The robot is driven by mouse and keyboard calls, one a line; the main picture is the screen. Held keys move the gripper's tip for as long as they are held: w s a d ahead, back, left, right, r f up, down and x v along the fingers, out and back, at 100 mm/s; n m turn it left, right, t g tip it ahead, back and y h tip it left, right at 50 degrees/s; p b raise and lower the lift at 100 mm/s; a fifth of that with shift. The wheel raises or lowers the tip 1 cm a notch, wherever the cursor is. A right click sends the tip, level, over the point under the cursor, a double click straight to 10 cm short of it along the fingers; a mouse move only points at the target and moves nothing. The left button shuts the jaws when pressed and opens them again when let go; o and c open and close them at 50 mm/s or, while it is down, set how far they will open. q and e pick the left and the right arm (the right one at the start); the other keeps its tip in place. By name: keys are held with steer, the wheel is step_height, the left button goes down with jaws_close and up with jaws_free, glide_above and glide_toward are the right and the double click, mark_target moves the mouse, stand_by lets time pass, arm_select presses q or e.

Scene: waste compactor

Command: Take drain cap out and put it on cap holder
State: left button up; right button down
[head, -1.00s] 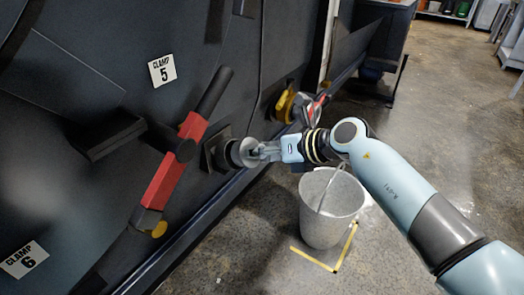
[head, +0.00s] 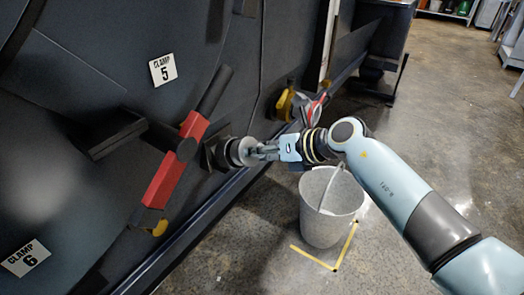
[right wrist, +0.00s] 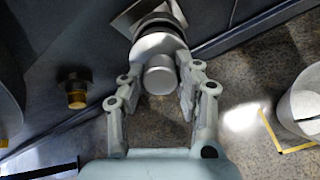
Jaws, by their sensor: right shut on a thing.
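The drain cap (head: 238,151) is a grey round piece at the square plate (head: 211,154) on the dark compactor wall. My right gripper (head: 257,151) is shut on the drain cap. In the right wrist view the cap's pale knob (right wrist: 160,77) sits between the two fingers of the gripper (right wrist: 157,88). The cap is still in line with the plate; I cannot tell whether it is free of the drain. I cannot make out the cap holder. My left gripper is not in view.
A grey bucket (head: 330,214) stands on the floor below my right arm, beside yellow tape. A red-handled clamp (head: 172,170) is left of the cap. Another clamp with yellow parts (head: 284,105) is beyond it. The floor at right is clear.

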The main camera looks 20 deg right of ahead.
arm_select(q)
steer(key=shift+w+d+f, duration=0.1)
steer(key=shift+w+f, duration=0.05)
arm_select(e)
steer(key=shift+w+a+f, duration=0.1)
steer(key=shift+w+a, duration=0.05)
steer(key=shift+w, duration=0.05)
steer(key=shift+w+a+f+b, duration=0.2)
steer(key=shift+w+a+b, duration=0.05)
steer(key=shift+w+b, duration=0.05)
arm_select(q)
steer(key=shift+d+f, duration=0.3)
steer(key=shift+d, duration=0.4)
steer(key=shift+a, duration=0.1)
arm_select(e)
steer(key=shift+w+a+f, duration=0.15)
steer(key=shift+w+a+f+b, duration=0.2)
steer(key=shift+w+b, duration=0.1)
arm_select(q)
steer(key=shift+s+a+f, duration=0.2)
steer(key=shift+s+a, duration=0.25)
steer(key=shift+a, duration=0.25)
arm_select(e)
steer(key=shift+w+a+f, duration=0.1)
